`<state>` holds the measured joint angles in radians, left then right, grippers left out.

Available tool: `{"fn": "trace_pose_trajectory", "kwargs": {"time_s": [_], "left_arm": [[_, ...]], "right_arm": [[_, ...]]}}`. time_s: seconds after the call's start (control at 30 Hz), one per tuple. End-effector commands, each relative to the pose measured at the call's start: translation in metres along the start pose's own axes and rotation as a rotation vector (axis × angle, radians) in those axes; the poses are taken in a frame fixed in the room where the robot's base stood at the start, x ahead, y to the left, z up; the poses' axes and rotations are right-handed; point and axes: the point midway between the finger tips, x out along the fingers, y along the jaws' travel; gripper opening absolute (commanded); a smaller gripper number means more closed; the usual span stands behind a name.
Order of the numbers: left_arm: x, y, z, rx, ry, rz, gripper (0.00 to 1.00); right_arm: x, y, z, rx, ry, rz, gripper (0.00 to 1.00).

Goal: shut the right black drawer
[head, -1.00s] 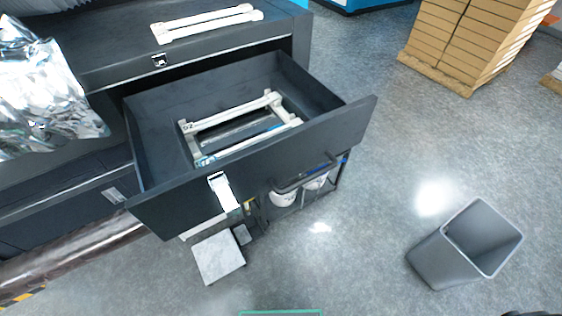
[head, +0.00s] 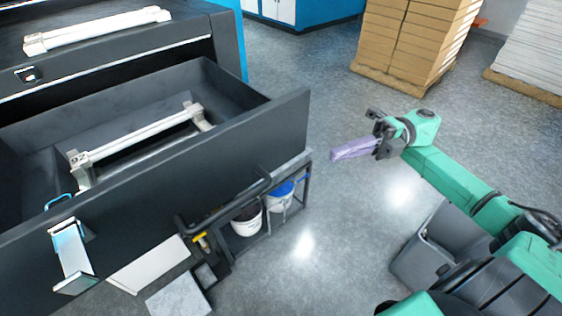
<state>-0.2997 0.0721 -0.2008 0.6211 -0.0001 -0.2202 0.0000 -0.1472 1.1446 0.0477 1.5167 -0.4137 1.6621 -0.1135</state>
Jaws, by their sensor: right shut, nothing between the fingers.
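The black drawer (head: 150,195) stands pulled out of the dark cabinet at the left, its front panel facing me. A white-and-silver handle (head: 72,255) is on its front panel. A white frame piece (head: 140,135) lies inside the drawer. My right gripper (head: 336,155) is shut and empty, with its pale purple fingers pointing left. It is in the air to the right of the drawer front's right end, apart from it. My left gripper is not in view.
A cart with buckets (head: 246,222) stands below the drawer front's right part. A grey bin (head: 425,248) is partly hidden behind my right arm. Stacked cartons (head: 415,40) on a pallet stand at the back. Floor between drawer and cartons is clear.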

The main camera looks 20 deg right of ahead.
Motion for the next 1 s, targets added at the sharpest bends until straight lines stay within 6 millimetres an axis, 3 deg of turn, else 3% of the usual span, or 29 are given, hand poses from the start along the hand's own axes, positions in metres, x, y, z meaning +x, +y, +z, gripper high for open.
{"fn": "trace_pose_trajectory", "kwargs": {"time_s": [0.07, 0.27, 0.6, 0.8, 1.0], "left_arm": [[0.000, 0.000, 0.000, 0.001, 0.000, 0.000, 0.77], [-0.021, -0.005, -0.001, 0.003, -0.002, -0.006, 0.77], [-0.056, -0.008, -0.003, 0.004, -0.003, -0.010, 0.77], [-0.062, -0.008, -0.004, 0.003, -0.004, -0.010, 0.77], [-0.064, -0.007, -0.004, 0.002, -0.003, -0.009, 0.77]], "right_arm": [[0.005, 0.004, -0.010, -0.013, 0.055, -0.022, 0.00], [0.033, 0.010, -0.012, -0.012, 0.056, -0.017, 0.00], [0.106, 0.009, -0.013, -0.014, 0.051, -0.013, 0.00], [0.111, 0.006, 0.015, -0.015, 0.048, -0.014, 0.00], [0.114, 0.003, 0.024, -0.012, 0.049, -0.016, 0.00]]}}
